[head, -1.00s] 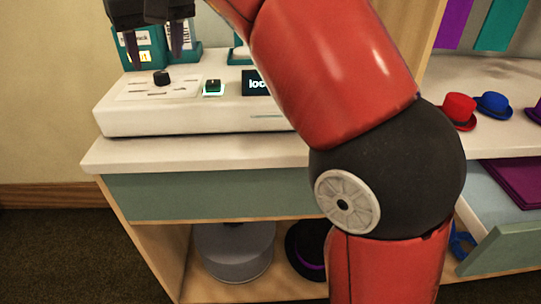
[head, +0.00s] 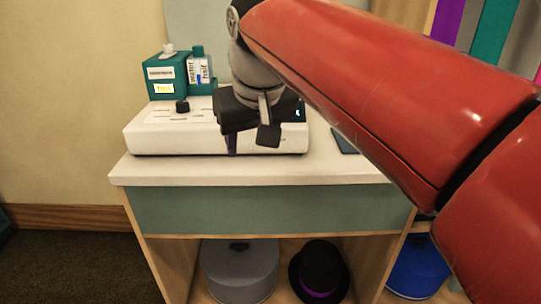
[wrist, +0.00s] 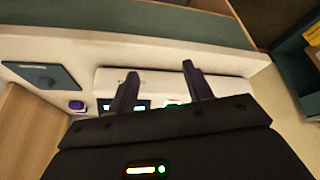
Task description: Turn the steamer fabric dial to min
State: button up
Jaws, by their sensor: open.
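The steamer (head: 150,141) is a long white unit on the counter. Its black dial (head: 182,106) stands up from the panel at the left end, clear of my gripper. The scale marks around it are too small to read. My gripper (head: 250,143) is open and empty, to the right of the dial and in front of the steamer's right part, hiding its button and most of its display. In the wrist view, both dark fingers (wrist: 161,75) are apart over the white unit, with nothing between them. I cannot make out the dial there.
Teal tanks (head: 166,75) with labels stand behind the dial. The white counter (head: 250,172) has a narrow free strip in front of the steamer. A dark flat plate (wrist: 42,75) lies beside the unit. Below, a shelf holds a grey round box (head: 240,272) and a black hat (head: 320,270).

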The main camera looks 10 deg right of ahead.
jog(key=shift+m, duration=0.3)
jog(key=shift+s+d+f, duration=0.45)
jog(key=shift+d+f, duration=0.2)
jog(key=shift+d, duration=0.1)
jog(key=shift+s+d+f, duration=0.4)
jog(key=shift+d+f, duration=0.2)
jog(key=shift+d, duration=0.1)
jog(key=s+d+f+m, duration=0.1)
jog(key=s+d+f, duration=0.4)
jog(key=f, duration=0.3)
jog(key=s+d+f+m+h, duration=0.1)
jog(key=s+d+f+m, duration=0.1)
jog(key=s+d+f, duration=0.4)
notch_tip(320, 180, down, 3)
jog(key=shift+s+r+t, duration=0.1)
jog(key=shift+s+t, duration=0.3)
